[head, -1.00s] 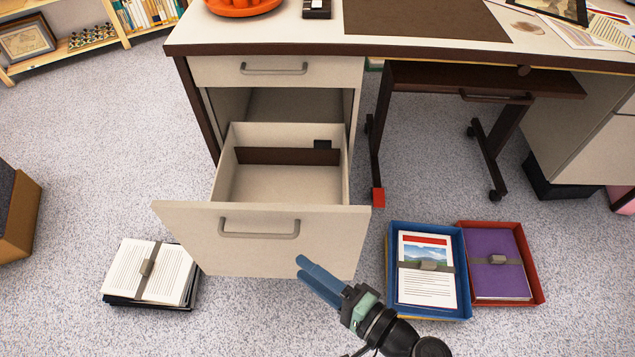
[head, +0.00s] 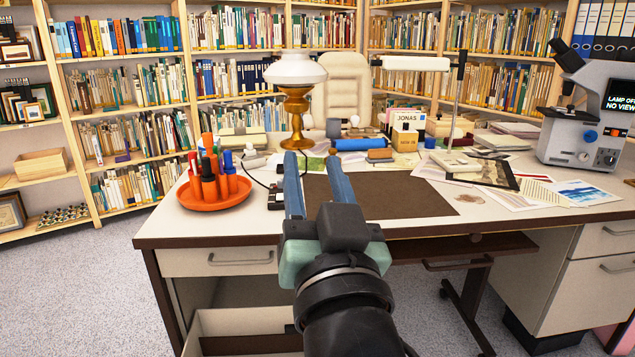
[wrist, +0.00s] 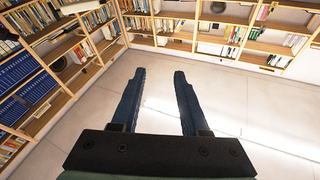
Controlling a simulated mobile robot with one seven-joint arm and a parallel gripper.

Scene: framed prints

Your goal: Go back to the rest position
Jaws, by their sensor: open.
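My gripper (head: 317,172) is raised in front of the desk in the head view, its two blue fingers spread apart with nothing between them. In the wrist view my gripper (wrist: 156,76) also shows open and empty, with a pale tiled surface and bookshelves beyond it. The open lower drawer (head: 248,322) of the desk shows at the bottom left of the head view, partly cut off by the frame and partly hidden by my arm.
The desk (head: 225,225) spans the view below and beyond my arm. An orange tray (head: 210,198) with pens, a lamp (head: 297,95) and a microscope (head: 588,110) stand on it. Bookshelves (head: 120,85) line the back. Grey carpet at left is clear.

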